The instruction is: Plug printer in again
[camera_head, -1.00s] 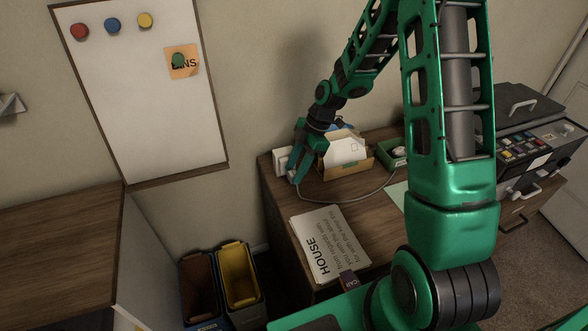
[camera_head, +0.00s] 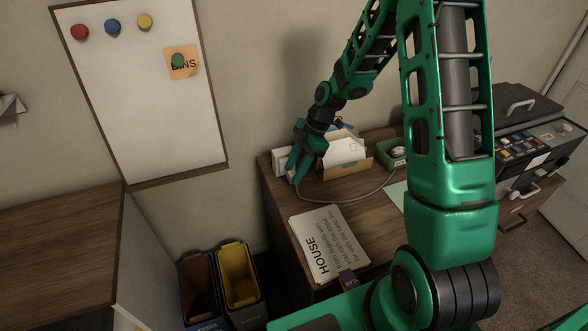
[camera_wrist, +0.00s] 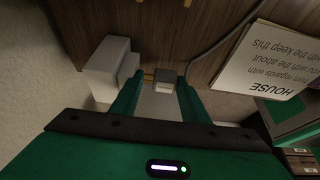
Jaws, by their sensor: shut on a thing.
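My gripper (camera_head: 294,176) is at the desk's far left corner, fingers pointing down. In the wrist view a small pale plug (camera_wrist: 165,77) sits between my fingertips, and the gripper is shut on it. A white socket block (camera_head: 279,163) stands at the desk's back left, just left of my fingers; it also shows in the wrist view (camera_wrist: 106,70). The plug appears beside the block, not in it. A grey cable (camera_head: 352,199) curves from near my fingers across the desk to the right. The dark printer (camera_head: 520,130) stands at the right.
A cardboard holder with white envelopes (camera_head: 345,152) stands right beside my gripper. A green tray (camera_head: 396,158) is farther right. A "HOUSE" paper stack (camera_head: 325,240) lies at the front. Bins (camera_head: 238,275) stand on the floor left of the desk. The desk between papers and holder is mostly clear.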

